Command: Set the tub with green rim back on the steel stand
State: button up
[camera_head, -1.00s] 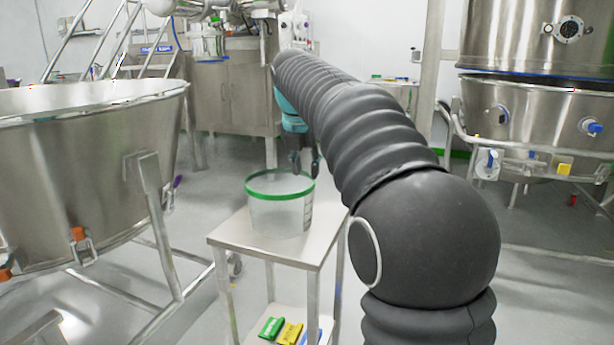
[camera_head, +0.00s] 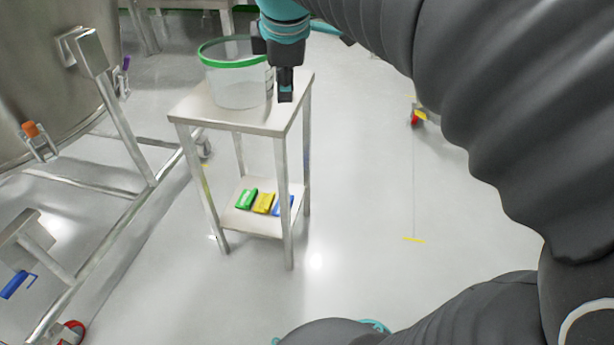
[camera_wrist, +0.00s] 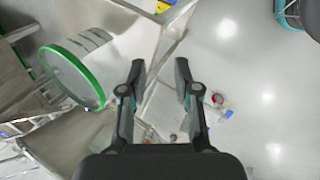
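The clear tub with green rim (camera_head: 238,86) stands upright on the top of the steel stand (camera_head: 200,110) in the head view. My gripper (camera_head: 286,97) is by the right side of the tub, near the stand's right edge. In the wrist view the tub (camera_wrist: 75,72) is at the left, apart from the fingers. My gripper (camera_wrist: 158,72) shows two spread fingers there with nothing between them. The stand's edge passes beneath the fingers in that view. The gripper's arm covers part of the tub's right rim in the head view.
The stand's lower shelf (camera_head: 240,222) holds green (camera_head: 246,199), yellow (camera_head: 263,203) and blue (camera_head: 283,205) items. A large steel vessel (camera_head: 50,90) on a tubular frame stands at the left. The floor right of the stand is mostly clear.

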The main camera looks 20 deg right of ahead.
jog(key=s+a+f+m+y, duration=0.1)
jog(key=s+f+m, duration=1.3)
jog(key=s, duration=0.3)
jog(key=shift+a+f+m+t, duration=0.15)
jog(key=shift+f+m+t, duration=0.15)
jog(key=shift+m, duration=0.1)
